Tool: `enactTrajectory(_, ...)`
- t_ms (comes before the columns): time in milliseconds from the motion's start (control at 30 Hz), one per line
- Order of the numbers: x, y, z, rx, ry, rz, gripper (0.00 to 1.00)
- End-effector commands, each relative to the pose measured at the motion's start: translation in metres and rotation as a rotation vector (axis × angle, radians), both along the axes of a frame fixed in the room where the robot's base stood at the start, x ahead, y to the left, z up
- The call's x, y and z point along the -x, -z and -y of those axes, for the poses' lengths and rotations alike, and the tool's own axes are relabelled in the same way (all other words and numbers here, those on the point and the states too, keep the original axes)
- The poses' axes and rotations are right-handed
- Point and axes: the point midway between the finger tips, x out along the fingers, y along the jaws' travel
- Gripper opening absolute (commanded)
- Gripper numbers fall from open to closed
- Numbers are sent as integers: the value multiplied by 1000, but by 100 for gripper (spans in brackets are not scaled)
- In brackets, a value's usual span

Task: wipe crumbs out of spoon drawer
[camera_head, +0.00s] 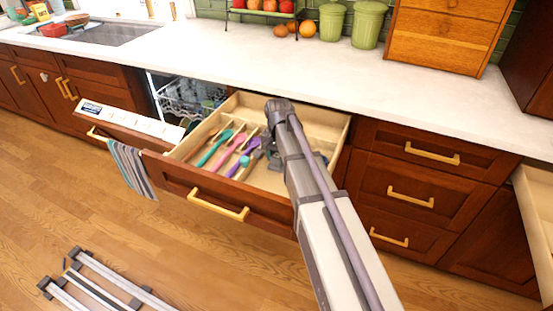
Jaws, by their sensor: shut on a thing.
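The spoon drawer (338,124) is pulled open below the counter. Its left part holds several utensils, among them a teal spoon (213,149), a pink spoon (229,152) and a purple spoon (246,158). My arm reaches over the drawer's front into its middle. My gripper (271,160) is low inside the drawer, right of the spoons, and partly hidden by my arm. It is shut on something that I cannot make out. A small bluish thing (321,158) shows just right of my arm. I cannot make out crumbs at this size.
The dishwasher (133,118) stands partly open left of the drawer, with a striped towel (131,167) on its front. Shut drawers (412,192) are on the right. Green canisters (350,22) and a wooden cabinet (440,40) stand on the counter. Grey rails (105,285) lie on the floor.

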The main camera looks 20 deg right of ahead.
Motion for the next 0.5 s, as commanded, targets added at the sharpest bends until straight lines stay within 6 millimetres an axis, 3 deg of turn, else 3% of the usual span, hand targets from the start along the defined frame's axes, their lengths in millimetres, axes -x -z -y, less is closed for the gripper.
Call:
enactTrajectory(167, 0, -5, 0, 1, 1, 1, 21)
enactTrajectory(500, 0, -51, 0, 0, 1, 0, 21)
